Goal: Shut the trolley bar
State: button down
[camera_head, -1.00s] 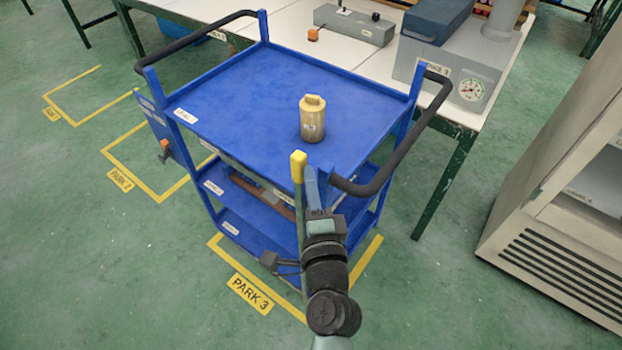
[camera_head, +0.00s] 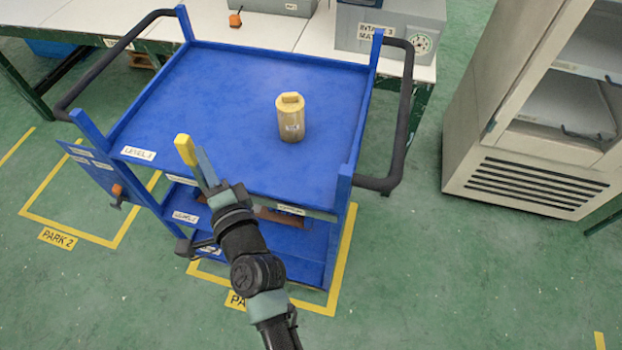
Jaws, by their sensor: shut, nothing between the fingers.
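The blue trolley (camera_head: 235,100) stands in front of me with its top shelf toward me. A blue panel with labels (camera_head: 95,170) sticks out to the left from its front left post and carries an orange knob (camera_head: 118,191). This panel looks like the trolley bar, swung open, though I cannot be sure. My gripper (camera_head: 192,150), with one yellow fingertip, is shut and empty. It shows before the trolley's front edge, right of the panel and apart from it. My arm hides part of the lower shelves.
A brass-coloured canister (camera_head: 291,120) stands on the top shelf. Black handles (camera_head: 401,130) curve out at both sides of the trolley. A white worktable (camera_head: 275,32) is behind it, and an open pale cabinet (camera_head: 530,185) stands right. The floor at left front is clear.

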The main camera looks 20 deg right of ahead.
jog(key=shift+w+a+r, duration=0.1)
jog(key=shift+w+a, duration=0.3)
jog(key=shift+a, duration=0.25)
